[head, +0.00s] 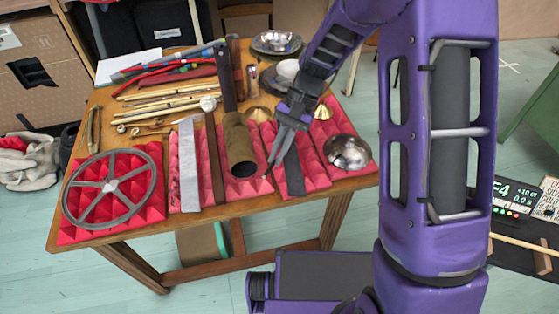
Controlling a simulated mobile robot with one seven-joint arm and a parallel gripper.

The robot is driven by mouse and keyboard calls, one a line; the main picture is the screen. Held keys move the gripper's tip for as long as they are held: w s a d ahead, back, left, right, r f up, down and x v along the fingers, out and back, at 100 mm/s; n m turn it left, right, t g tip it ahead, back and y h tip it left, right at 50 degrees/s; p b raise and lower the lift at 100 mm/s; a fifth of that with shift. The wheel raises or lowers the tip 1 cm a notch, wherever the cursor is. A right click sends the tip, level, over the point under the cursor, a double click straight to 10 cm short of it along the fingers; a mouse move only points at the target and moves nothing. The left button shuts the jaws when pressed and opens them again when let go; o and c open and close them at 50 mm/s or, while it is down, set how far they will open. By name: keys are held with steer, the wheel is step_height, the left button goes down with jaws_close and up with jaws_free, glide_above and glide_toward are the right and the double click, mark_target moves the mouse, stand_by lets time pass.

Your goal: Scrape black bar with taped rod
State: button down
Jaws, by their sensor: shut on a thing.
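The black bar (294,174) lies lengthwise on red pyramid foam at the front right of the wooden table. My gripper (284,128) points down over the far part of this bar and hides some of it. It is shut on a thin dark rod (272,164), which I take to be the taped rod. The rod slants down and to the left, and its lower end is just left of the black bar, near the brown tube's mouth. I cannot tell whether the rod touches the bar. The tape cannot be made out.
A brown tube (239,146) is close on the left, with a grey bar (188,166) beyond it. A spoked wheel (109,187) lies at the left. A shiny metal dome (347,152) sits right of the black bar. Sticks (158,101) and bowls fill the back.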

steer(key=w, duration=0.5)
steer(key=s+p, duration=0.2)
steer(key=s, duration=0.7)
steer(key=shift+s+d, duration=0.35)
steer(key=shift+s, duration=0.05)
stand_by(1.2)
steer(key=shift+f, duration=0.1)
step_height(320, 180, up, 6)
steer(key=shift+p, duration=0.45)
steer(key=shift+d, duration=0.1)
